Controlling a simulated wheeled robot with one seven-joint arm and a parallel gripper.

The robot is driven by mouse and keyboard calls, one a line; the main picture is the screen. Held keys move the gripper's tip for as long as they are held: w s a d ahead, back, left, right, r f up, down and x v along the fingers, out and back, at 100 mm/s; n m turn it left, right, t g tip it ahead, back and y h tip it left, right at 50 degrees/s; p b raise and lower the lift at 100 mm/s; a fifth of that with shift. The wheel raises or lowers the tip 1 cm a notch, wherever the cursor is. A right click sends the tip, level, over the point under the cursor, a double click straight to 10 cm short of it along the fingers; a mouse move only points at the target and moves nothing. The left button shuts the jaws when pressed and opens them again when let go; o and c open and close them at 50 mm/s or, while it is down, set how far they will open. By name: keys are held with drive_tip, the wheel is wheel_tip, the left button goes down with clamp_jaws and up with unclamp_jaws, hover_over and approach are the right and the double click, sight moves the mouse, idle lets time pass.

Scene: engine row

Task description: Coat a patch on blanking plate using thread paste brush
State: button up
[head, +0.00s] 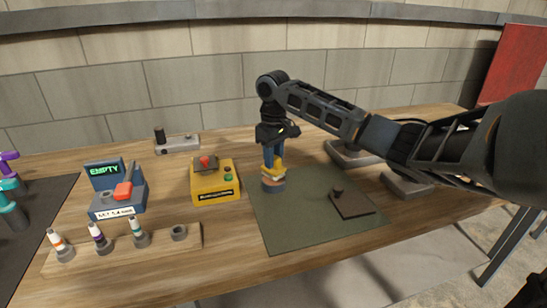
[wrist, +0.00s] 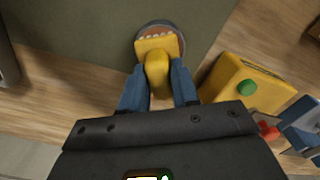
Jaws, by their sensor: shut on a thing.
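My gripper (head: 272,160) points down near the middle of the bench. Its blue fingers are shut on the yellow brush (head: 277,173), which also shows between the fingertips in the wrist view (wrist: 157,70). The brush is at the mouth of a small round grey pot (head: 272,186) on the mat's back left corner. The pot's rim shows in the wrist view (wrist: 172,25). The blanking plate (head: 355,206), a dark brown square with a small knob, lies on the mat to the right.
The green mat (head: 290,225) is clear between pot and plate. A yellow box (head: 214,187) with a red switch stands close left of the pot. Further left are a blue unit (head: 117,200) reading EMPTY and a wooden rack (head: 155,246) of small tubes. A grey block (head: 177,145) stands behind.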

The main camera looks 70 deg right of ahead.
drive_tip(key=shift+r, duration=2.6)
drive_tip(key=shift+a, duration=0.1)
